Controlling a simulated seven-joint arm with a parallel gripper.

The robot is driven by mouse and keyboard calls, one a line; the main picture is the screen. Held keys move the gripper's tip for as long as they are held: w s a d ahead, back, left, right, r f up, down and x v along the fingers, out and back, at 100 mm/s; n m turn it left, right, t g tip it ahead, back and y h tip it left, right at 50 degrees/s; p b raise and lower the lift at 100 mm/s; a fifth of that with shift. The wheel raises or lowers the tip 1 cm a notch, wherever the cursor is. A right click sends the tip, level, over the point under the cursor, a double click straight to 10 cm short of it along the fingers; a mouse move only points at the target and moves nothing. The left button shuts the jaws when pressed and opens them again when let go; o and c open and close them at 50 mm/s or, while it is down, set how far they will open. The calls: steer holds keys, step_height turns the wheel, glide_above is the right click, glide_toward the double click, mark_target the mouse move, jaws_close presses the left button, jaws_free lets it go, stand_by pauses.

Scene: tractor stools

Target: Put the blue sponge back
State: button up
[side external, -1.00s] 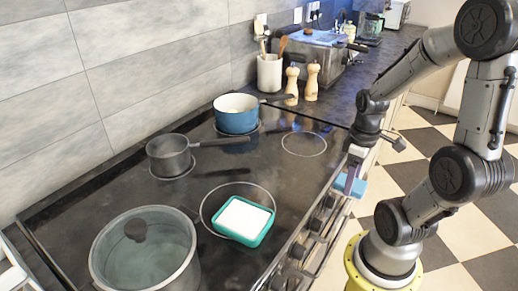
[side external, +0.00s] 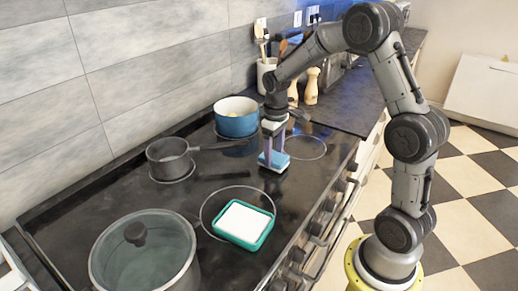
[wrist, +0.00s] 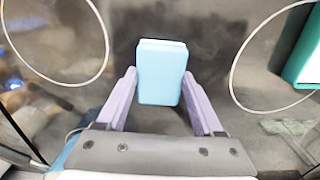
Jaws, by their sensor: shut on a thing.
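The blue sponge (side external: 274,161) is held between the purple fingers of my gripper (side external: 272,150), over the black stovetop between the rear right burner ring and the teal dish. In the wrist view the sponge (wrist: 162,74) sits between the two fingertips of my gripper (wrist: 161,92), with a paler layer along its far edge. Its exact height above the stovetop is hard to tell. The teal dish (side external: 243,243) with a white inside lies on the front burner ring, left of and nearer the camera than my gripper. Part of the dish (wrist: 288,70) shows at the right edge of the wrist view.
A blue pot (side external: 236,122) stands behind my gripper, and a grey saucepan (side external: 168,156) stands to its left. A large lidded pot (side external: 143,258) is at the front left. Pepper mills (side external: 311,86) stand on the back counter.

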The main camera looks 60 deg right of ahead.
steer(key=w, duration=0.5)
steer(key=shift+w+f, duration=0.15)
steer(key=shift+w, duration=0.1)
steer(key=shift+s+f, duration=0.1)
steer(key=shift+f, duration=0.05)
steer(key=shift+f, duration=0.15)
steer(key=o, duration=1.3)
